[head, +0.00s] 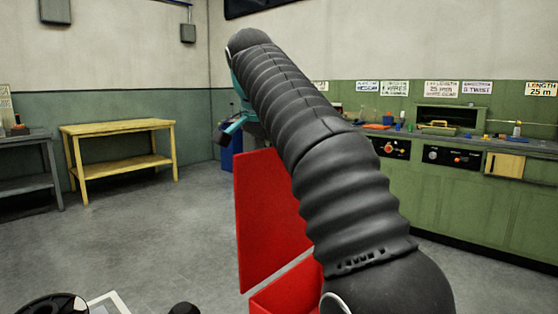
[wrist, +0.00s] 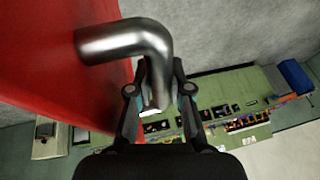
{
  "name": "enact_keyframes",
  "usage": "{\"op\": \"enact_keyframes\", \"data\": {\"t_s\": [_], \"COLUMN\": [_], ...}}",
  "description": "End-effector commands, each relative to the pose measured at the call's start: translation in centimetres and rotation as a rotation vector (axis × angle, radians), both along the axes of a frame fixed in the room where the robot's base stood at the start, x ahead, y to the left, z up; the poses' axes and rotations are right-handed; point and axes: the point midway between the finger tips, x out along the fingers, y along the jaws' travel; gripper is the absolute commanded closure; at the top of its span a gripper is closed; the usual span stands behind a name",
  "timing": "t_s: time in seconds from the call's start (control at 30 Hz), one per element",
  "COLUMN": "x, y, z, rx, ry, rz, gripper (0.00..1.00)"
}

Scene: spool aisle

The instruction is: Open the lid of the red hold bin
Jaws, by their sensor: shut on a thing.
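The red hold bin (head: 285,297) is low in the head view, partly hidden behind my arm. Its red lid (head: 268,215) stands raised, as a steep panel above the bin, with a pale strip between them. In the wrist view the red lid (wrist: 50,60) fills the upper left. A bent, shiny metal handle (wrist: 115,40) sticks out from it. My gripper (wrist: 158,95) is shut on the end of this handle, one finger on each side. In the head view my arm hides the handle.
A yellow table (head: 120,128) stands at the back left, beside a dark grey bench (head: 28,140). A green workbench (head: 470,195) with controls and small items runs along the right. A blue bin (head: 228,160) stands behind the lid. Grey floor is clear at left.

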Motion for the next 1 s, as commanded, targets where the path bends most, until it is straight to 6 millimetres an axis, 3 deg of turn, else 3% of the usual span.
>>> {"op": "enact_keyframes", "data": {"t_s": [0.5, 0.53, 0.6, 1.0], "x": [-0.1, -0.09, -0.07, -0.09], "y": [0.05, 0.04, 0.01, -0.01], "z": [-0.18, -0.19, -0.19, 0.18], "rx": [-0.011, -0.011, -0.012, -0.012], "ry": [0.017, 0.017, 0.016, 0.013], "rz": [-0.002, -0.002, -0.003, -0.004], "gripper": [1.0, 0.79, 0.69, 0.69]}}
